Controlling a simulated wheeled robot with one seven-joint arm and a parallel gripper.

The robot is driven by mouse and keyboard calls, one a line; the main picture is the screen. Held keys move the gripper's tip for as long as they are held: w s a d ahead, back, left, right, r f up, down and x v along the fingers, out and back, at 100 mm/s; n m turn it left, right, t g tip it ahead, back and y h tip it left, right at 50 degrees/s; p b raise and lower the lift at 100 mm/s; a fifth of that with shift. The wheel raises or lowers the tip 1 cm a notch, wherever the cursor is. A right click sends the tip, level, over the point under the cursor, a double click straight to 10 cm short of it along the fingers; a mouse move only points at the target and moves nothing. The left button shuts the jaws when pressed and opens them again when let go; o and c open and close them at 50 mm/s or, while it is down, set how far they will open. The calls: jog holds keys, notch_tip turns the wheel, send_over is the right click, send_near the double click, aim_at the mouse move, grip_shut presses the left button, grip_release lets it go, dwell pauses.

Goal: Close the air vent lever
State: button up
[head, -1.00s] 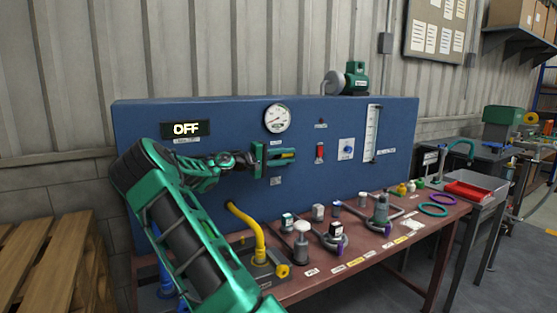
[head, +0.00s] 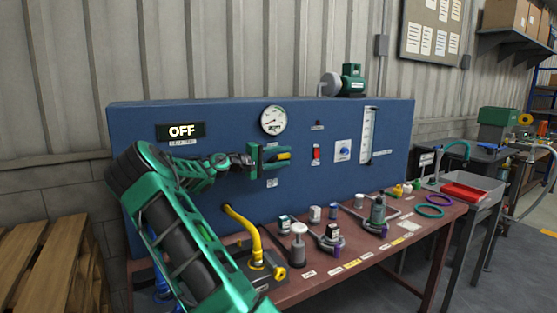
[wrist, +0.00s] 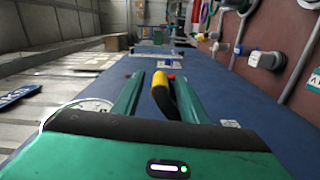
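The air vent lever with its yellow handle (head: 284,156) is on the blue panel (head: 215,185), right of my gripper's base and below the round gauge. In the wrist view the yellow handle (wrist: 159,80) with its dark lower part lies between the two green fingers, nearer the right finger. My gripper (wrist: 158,92) is open around it, with a clear gap on the left finger's side. Whether the right finger touches the handle I cannot tell. In the head view my gripper (head: 275,157) reaches along the panel from the left, its fingers pointing right.
A display (head: 181,131) reads OFF. The gauge (head: 273,120), red switch (head: 316,154), blue knob (head: 343,150) and flow tube (head: 368,134) are on the same panel. The bench (head: 340,262) below holds a yellow pipe (head: 243,230) and several fittings. Wooden pallets (head: 48,262) stand at left.

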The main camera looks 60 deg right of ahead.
jog(key=shift+w+a, duration=0.1)
jog(key=shift+a, duration=0.05)
jog(key=v, duration=1)
jog(key=shift+w+a, duration=0.2)
jog(key=shift+a, duration=0.05)
jog(key=shift+s+f, duration=0.1)
